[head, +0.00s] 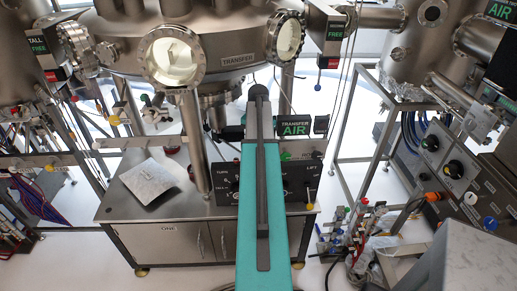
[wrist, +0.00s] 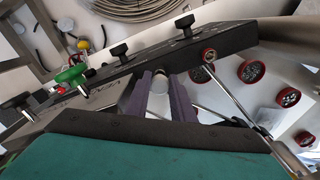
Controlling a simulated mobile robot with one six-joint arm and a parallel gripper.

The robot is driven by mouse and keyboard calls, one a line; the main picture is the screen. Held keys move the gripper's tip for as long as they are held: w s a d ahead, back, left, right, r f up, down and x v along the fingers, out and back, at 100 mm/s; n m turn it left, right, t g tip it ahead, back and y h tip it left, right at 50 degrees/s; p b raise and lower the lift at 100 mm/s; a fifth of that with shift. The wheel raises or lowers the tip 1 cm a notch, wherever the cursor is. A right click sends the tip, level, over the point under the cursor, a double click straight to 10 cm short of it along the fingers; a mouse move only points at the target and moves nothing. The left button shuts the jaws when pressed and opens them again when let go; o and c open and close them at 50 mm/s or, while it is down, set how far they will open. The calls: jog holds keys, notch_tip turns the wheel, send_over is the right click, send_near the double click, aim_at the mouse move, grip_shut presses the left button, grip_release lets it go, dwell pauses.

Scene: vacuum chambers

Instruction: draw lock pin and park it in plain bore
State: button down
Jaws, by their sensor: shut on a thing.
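In the wrist view my gripper (wrist: 163,88) has its two purple-grey fingers shut on a short pale cylinder (wrist: 160,85), which I take to be the lock pin. It is at the edge of a dark panel (wrist: 175,53), and I cannot tell whether its far end is in the panel. I cannot single out the plain bore. In the head view my teal arm covers the middle of the control panel (head: 290,185), and my gripper is hidden.
Several red-rimmed cups (wrist: 251,71) are at the right. In the head view, the transfer chamber (head: 225,45) is above the steel bench (head: 120,208).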

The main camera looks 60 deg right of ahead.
jog(key=shift+f, duration=0.95)
dwell(1.5)
jog(key=c, duration=1.4)
grip_release()
jog(key=shift+c, duration=0.2)
jog(key=shift+r, duration=0.15)
jog(key=shift+r+p, duration=1.9)
jog(key=shift+r, duration=1.5)
